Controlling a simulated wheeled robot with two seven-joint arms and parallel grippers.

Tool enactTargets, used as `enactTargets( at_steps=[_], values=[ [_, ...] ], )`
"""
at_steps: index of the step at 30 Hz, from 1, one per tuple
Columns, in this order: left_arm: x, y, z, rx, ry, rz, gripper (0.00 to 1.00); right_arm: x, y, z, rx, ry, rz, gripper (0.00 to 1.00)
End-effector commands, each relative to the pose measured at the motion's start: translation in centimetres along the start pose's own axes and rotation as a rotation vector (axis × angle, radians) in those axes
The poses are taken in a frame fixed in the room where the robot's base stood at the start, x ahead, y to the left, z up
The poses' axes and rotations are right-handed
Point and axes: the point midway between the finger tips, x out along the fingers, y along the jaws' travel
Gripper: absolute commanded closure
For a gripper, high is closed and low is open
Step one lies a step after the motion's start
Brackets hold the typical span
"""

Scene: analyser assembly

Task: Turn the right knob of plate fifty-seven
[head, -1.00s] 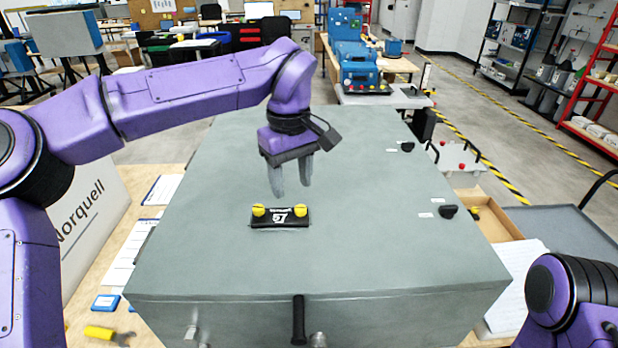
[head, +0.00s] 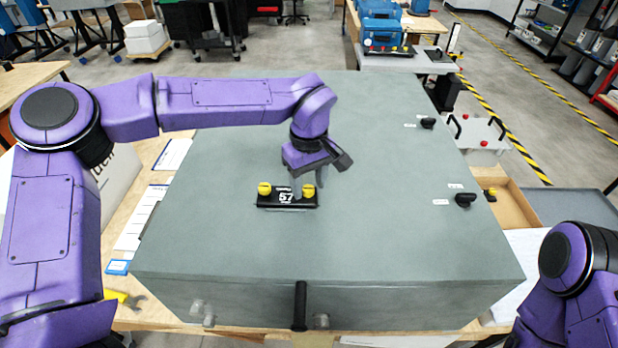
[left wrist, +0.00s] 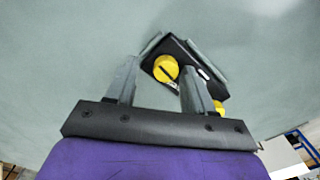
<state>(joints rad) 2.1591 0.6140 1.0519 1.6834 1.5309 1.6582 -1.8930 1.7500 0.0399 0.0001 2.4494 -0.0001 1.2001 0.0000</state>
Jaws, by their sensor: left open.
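Plate fifty-seven (head: 287,198) is a black plate marked 57 on top of the grey cabinet, with a yellow knob at each end. Its left knob (head: 264,188) is clear of my gripper in the head view. My left gripper (head: 307,186) points down over the right knob (head: 308,191), jaws open. In the left wrist view, a yellow knob (left wrist: 166,69) with a dark slot shows between the spread fingers (left wrist: 158,82); contact cannot be told. The other knob (left wrist: 219,107) is partly hidden behind a finger. My right gripper is out of view.
The grey cabinet top (head: 220,240) is mostly bare around the plate. Black knobs (head: 465,200) stand along its right side, and a black handle (head: 300,305) is on its front. A cardboard tray (head: 515,205) lies to the right.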

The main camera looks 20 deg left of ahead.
Motion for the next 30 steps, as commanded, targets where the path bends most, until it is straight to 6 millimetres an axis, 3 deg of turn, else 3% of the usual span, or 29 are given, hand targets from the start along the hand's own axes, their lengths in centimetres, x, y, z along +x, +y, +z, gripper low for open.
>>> enactTargets(
  at_steps=[5, 9, 10, 22, 30],
  values=[
    [-0.03, 0.01, 0.02, 0.0, 0.001, 0.001, 0.47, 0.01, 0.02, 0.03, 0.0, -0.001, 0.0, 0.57],
    [-0.05, -0.01, 0.01, 0.0, 0.001, 0.0, 0.93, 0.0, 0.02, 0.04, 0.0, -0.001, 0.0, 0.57],
    [-0.04, -0.01, 0.01, 0.0, 0.0, 0.0, 1.0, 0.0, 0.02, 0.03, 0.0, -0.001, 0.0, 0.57],
    [0.01, -0.03, -0.06, -0.041, 0.001, -0.001, 1.0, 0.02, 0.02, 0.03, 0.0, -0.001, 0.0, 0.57],
    [0.04, -0.07, -0.06, -0.208, 0.001, -0.001, 1.0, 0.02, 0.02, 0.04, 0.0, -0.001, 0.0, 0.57]
  ],
)
